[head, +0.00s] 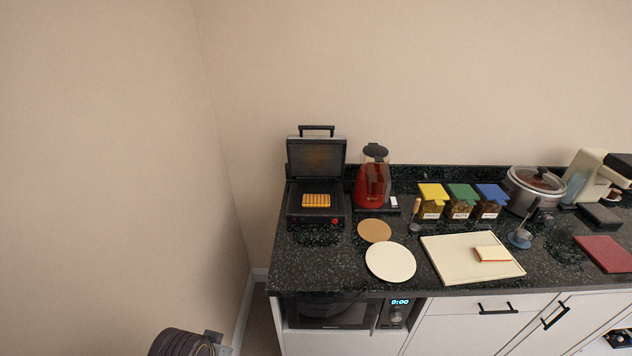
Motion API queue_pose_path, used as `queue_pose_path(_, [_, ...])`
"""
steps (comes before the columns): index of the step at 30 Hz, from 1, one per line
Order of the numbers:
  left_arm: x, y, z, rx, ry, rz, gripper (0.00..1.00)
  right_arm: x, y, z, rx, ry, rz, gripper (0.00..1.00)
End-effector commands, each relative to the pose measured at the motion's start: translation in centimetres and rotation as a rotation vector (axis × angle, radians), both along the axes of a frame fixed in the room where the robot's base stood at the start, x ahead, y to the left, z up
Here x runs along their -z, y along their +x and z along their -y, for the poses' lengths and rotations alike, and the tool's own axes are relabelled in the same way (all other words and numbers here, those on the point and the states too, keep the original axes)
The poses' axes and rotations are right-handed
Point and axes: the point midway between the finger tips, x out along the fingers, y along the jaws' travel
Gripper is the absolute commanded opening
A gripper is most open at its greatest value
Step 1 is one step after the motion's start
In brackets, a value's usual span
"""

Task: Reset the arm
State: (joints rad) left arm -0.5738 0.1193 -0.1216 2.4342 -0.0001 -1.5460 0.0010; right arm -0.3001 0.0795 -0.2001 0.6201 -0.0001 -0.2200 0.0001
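Neither of my grippers can be made out in the head view. A dark, ridged, rounded part with small grey pieces (185,343) shows at the bottom edge, left of the counter. It is cut off by the frame, and I cannot tell whether it belongs to my arm. It stands apart from the counter (320,263). No gripper is seen touching anything on the counter.
An open sandwich press (316,158) with a yellow grilled piece (316,200) stands at the counter's left end. Right of it are a red blender jug (372,182), several lidded jars (461,203), a cutting board (452,262), a plate (390,262) and a slow cooker (534,187).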

Motion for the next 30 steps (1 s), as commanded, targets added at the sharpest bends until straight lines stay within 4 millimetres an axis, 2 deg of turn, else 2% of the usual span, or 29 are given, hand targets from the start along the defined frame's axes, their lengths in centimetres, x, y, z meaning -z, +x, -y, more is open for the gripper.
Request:
queue_pose_path(8, [3.3, 0.7, 0.1, 0.002, 0.001, -0.011, 0.0, 0.2, 0.0, -0.1, 0.0, 0.001, 0.0, 0.0])
queue_pose_path(13, [6.4, 1.0, 0.2, 0.003, 0.001, -0.021, 0.0, 0.4, 0.0, -0.1, 0.001, 0.001, 0.0, 0.0])
queue_pose_path(21, [13.8, 1.3, 0.4, 0.008, 0.002, -0.045, 0.0, 0.8, 0.0, -0.1, 0.001, 0.001, 0.0, 0.0])
queue_pose_path(30, [22.1, 0.4, 0.3, 0.012, 0.003, -0.07, 0.0, 1.3, 0.0, -0.1, 0.0, 0.001, 0.0, 0.0])
